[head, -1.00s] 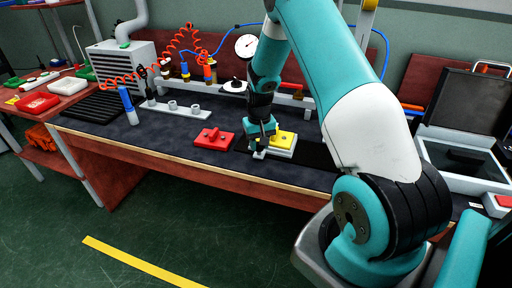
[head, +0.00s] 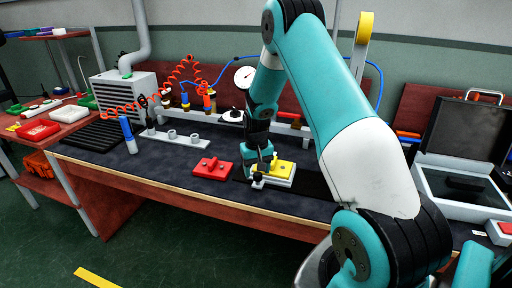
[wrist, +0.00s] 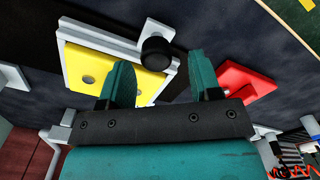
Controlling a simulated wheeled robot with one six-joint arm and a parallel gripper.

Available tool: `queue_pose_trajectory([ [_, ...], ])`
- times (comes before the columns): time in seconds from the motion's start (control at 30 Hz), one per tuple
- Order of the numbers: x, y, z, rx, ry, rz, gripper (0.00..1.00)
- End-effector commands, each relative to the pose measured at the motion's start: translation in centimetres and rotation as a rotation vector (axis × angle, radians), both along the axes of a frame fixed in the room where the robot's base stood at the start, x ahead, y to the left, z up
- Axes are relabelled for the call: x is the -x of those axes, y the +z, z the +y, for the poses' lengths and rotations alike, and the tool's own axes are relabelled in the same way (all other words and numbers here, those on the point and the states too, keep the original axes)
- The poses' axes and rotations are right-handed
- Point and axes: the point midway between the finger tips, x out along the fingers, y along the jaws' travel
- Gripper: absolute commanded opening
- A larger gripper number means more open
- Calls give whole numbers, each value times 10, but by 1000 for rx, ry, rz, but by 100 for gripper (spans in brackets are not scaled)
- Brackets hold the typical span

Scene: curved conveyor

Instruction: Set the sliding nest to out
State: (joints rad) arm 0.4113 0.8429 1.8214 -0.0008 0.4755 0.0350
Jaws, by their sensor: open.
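The sliding nest (head: 283,183) is a pale grey plate carrying a yellow block (head: 285,168), on a dark strip of the bench. In the wrist view the nest's grey edge (wrist: 100,32) and yellow block (wrist: 88,72) are at the upper left. A black round knob (wrist: 155,52) on a grey tab stands at the nest's corner. My gripper (wrist: 158,60) is open, its two teal fingers on either side of the knob in the picture; I cannot tell whether they touch it. In the head view my gripper (head: 259,165) is low over the nest's left end.
A red block with a peg (head: 212,168) lies left of the nest; it also shows in the wrist view (wrist: 245,82). A grey strip with sockets (head: 170,137) and a blue-handled tool (head: 129,135) are farther left. An open case (head: 465,150) stands at right.

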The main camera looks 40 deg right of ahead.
Motion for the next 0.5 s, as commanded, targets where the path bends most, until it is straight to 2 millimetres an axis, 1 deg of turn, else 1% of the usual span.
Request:
queue_pose_trajectory([
  [0.03, -1, 11, 0, 2, 0, -5, 58],
  [0.17, -1, 42, 0, 3, 1, -5, 58],
  [0.3, -1, 79, 1, 2, 2, -7, 58],
  [0.5, -1, 125, 1, 2, 2, -6, 58],
])
